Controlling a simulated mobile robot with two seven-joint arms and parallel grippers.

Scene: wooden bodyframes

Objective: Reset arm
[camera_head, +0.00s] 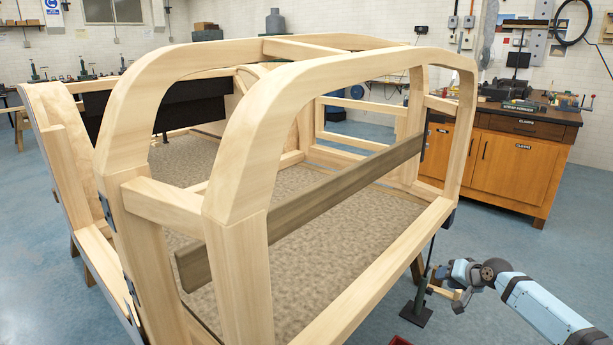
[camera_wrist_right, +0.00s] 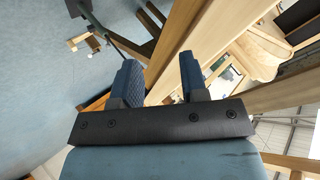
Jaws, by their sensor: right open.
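My right arm comes in from the lower right in the head view, and its gripper (camera_head: 446,280) is beside the near right corner of the wooden bodyframe (camera_head: 355,285). In the right wrist view the two blue fingers of the right gripper (camera_wrist_right: 160,78) stand apart with nothing held between them. A pale wooden beam (camera_wrist_right: 200,28) of the frame passes beyond the fingers. My left gripper is not in view.
A dark stand (camera_head: 416,312) is on the floor close to the right gripper. A grey-brown board (camera_head: 310,205) crosses the frame opening. A workbench (camera_head: 520,165) with tools stands at the back right. Blue floor (camera_head: 560,240) is open between bench and arm.

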